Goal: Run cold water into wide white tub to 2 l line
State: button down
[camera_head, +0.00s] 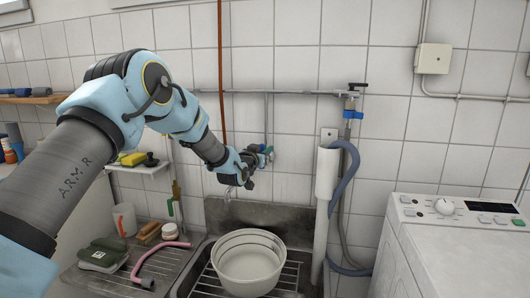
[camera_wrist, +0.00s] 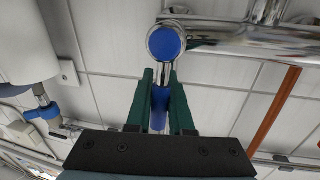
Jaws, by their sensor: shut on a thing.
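The wide white tub (camera_head: 248,284) stands upright on a wire rack in the sink, below the tap. Its inside looks pale; I cannot make out a water level or a 2 l line. My gripper (camera_head: 258,160) is at the wall tap above and behind the tub. In the wrist view, the green fingers of my gripper (camera_wrist: 160,85) are shut on the tap's blue lever (camera_wrist: 160,98). A round blue cap (camera_wrist: 166,43) sits on the chrome tap body just beyond the fingertips. The spout (camera_head: 229,193) hangs below my gripper; no stream of water is clear to see.
A grey-blue drain hose (camera_head: 349,178) and white standpipe (camera_head: 325,200) stand at right, beside a washing machine (camera_head: 445,245).

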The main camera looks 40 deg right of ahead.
jog(key=m+b, duration=0.1)
jog(key=b, duration=0.1)
jog(key=s+m+b, duration=0.1)
jog(key=m+b, duration=0.1)
jog(key=d+f+m+y+b, duration=0.1)
jog(key=m+b, duration=0.1)
jog(key=b, duration=0.1)
jog(key=shift+s+d, duration=0.1)
jog(key=shift+s, duration=0.3)
jog(key=c, duration=0.8)
grip_release()
jog(key=shift+s, duration=0.1)
jog(key=b+v, duration=0.3)
jog(key=v, duration=0.7)
jog(key=shift+a, duration=0.4)
jog(key=shift+r, duration=0.1)
